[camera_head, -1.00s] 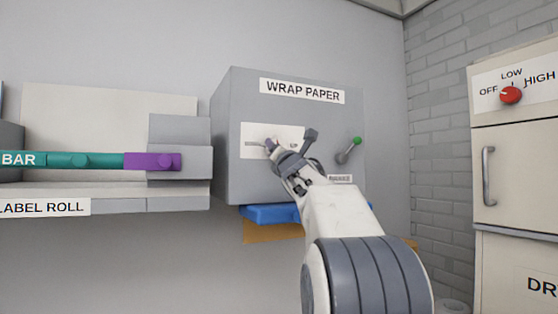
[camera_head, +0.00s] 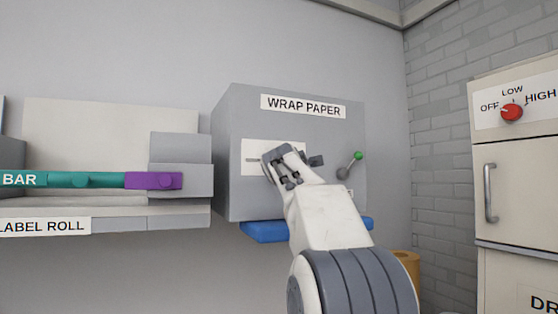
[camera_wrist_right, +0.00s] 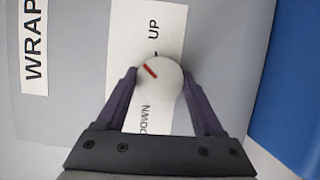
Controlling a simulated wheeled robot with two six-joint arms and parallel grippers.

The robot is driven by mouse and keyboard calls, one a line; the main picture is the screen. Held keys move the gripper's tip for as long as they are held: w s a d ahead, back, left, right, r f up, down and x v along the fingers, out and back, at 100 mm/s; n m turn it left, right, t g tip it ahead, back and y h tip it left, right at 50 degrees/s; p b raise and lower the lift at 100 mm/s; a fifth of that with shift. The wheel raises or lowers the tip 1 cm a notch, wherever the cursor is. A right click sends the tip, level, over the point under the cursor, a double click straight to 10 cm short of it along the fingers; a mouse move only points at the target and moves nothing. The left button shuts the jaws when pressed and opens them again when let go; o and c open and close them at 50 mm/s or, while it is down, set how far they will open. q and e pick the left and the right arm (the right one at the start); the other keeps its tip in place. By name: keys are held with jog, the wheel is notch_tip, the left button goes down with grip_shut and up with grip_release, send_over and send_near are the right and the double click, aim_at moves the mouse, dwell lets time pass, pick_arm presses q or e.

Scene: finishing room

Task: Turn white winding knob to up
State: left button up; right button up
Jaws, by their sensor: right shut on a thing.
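The white winding knob (camera_wrist_right: 168,88) sits on a white plate marked UP and DOWN. Its red mark slants to the upper left in the right wrist view, off the line by UP. My right gripper (camera_wrist_right: 160,75) has one finger on each side of the knob and is shut on it. In the head view the right gripper (camera_head: 275,158) hides the knob on the plate (camera_head: 252,148) of the grey WRAP PAPER box (camera_head: 232,125). My left gripper is not in view.
A green-tipped lever (camera_head: 350,165) stands right of the gripper. A blue ledge (camera_head: 270,233) lies under the box. At left is a teal and purple bar (camera_head: 100,180). A cabinet with a red knob (camera_head: 512,113) stands at right.

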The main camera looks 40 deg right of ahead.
jog(key=shift+r+m+g+y+p, duration=0.1)
jog(key=shift+m+g+y+p, duration=0.4)
jog(key=shift+m+p, duration=1.05)
jog(key=shift+r+m+g+y+p, duration=0.1)
jog(key=shift+m+g+y+p, duration=0.35)
jog(key=shift+m+p, duration=1.1)
jog(key=shift+f, duration=0.1)
jog(key=o, duration=1.4)
